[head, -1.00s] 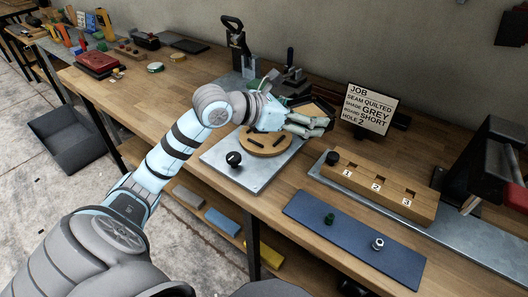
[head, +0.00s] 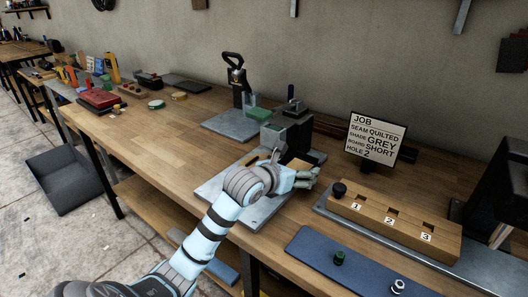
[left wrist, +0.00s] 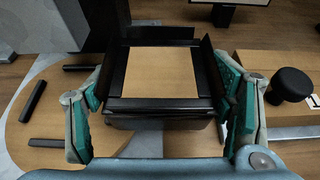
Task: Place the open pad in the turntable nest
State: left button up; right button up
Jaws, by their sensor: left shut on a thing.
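My left gripper (head: 308,176) is shut on the open pad (head: 299,164). In the left wrist view the pad (left wrist: 160,72) is a dark, frame-like piece with a flat tan panel, and the fingers of the gripper (left wrist: 165,115) flank it on both sides. The turntable, a round wooden disc (left wrist: 52,112) with short black bars, lies to the left of and partly beneath the pad in that view. In the head view my arm hides most of the disc. I cannot tell whether the pad touches the turntable. My right gripper is out of view.
A job card (head: 377,138) stands behind a wooden block (head: 395,221) with numbered holes. A black knob (head: 339,188) is at its left end. A blue mat (head: 335,268) lies in front. A dark grey block (head: 292,132) rises just behind the gripper. The bench further left has free room.

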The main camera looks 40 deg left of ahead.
pick_arm(q)
jog(key=a+b, duration=0.1)
jog(key=a, duration=0.6)
jog(key=shift+s+b, duration=0.15)
jog(key=shift+b, duration=0.2)
jog(key=a, duration=0.4)
jog(key=shift+s+f+b, duration=0.1)
jog(key=shift+f+b, duration=0.2)
jog(key=shift+f, duration=0.25)
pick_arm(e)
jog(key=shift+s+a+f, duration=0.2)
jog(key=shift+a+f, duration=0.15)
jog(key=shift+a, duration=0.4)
pick_arm(q)
jog(key=shift+d, duration=0.1)
jog(key=o, duration=1)
jog(key=shift+f, duration=0.2)
jog(key=o, duration=0.5)
jog(key=shift+r, duration=0.1)
jog(key=shift+c, duration=0.2)
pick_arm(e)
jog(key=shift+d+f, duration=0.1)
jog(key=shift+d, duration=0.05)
